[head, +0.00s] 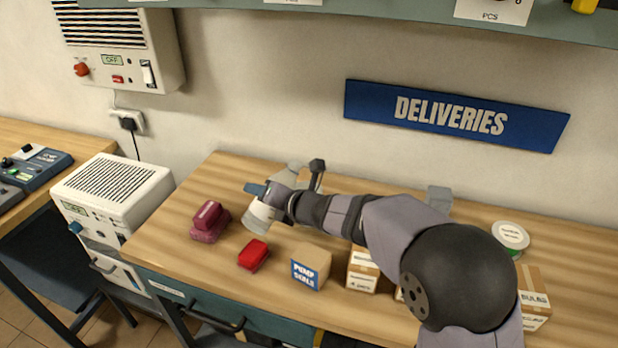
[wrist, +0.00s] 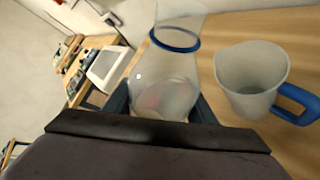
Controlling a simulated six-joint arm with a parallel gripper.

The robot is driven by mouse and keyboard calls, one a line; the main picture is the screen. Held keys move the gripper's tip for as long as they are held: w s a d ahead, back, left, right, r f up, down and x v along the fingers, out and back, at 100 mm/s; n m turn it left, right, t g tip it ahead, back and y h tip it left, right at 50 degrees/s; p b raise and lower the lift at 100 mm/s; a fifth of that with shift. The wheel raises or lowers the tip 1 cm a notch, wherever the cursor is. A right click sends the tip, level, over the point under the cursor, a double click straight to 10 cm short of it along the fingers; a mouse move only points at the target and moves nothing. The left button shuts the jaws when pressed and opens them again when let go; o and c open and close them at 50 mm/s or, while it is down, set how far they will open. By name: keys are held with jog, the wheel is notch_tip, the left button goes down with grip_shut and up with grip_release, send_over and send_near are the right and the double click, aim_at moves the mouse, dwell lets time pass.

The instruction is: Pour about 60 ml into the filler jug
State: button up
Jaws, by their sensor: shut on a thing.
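In the wrist view a clear, pale flask (wrist: 176,85) with a blue ring round its neck stands between the dark blue fingers of my gripper (wrist: 163,104), which is shut on it. The flask's liquid level cannot be read clearly. The pale, see-through filler jug (wrist: 250,85) with a blue handle (wrist: 297,102) is just to the right, open side visible, apart from my gripper. No liquid can be made out in it. In the head view my gripper (head: 268,191) is over the left part of the bench; pale vessel parts show around it, partly hidden.
On the wooden bench (head: 183,222), a dark red block (head: 208,218), a bright red block (head: 254,254) and a PUMP SEALS box (head: 311,266) lie in front of the gripper. The wall is behind.

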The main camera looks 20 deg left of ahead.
jog(key=m+y+p, duration=0.1)
jog(key=p, duration=0.1)
jog(key=s+a+m+g+y+p, duration=0.1)
jog(key=m+p, duration=0.1)
jog(key=p, duration=0.1)
jog(key=m+g+p, duration=0.1)
jog(key=p, duration=0.2)
jog(key=shift+s+a+r+y, duration=0.2)
jog(key=shift+s+y, duration=0.1)
jog(key=shift+y, duration=0.1)
jog(key=shift+m, duration=0.4)
jog(key=shift+s+a+r+m+g+y+p, duration=0.1)
jog(key=shift+s+r+m+g+y+p, duration=0.15)
jog(key=shift+r, duration=0.2)
jog(key=shift+s+a+r+m+g+y+p, duration=0.15)
jog(key=shift+r+m+y+p, duration=0.1)
jog(key=shift+r+m, duration=0.15)
dwell(2.0)
jog(key=shift+w+d, duration=0.1)
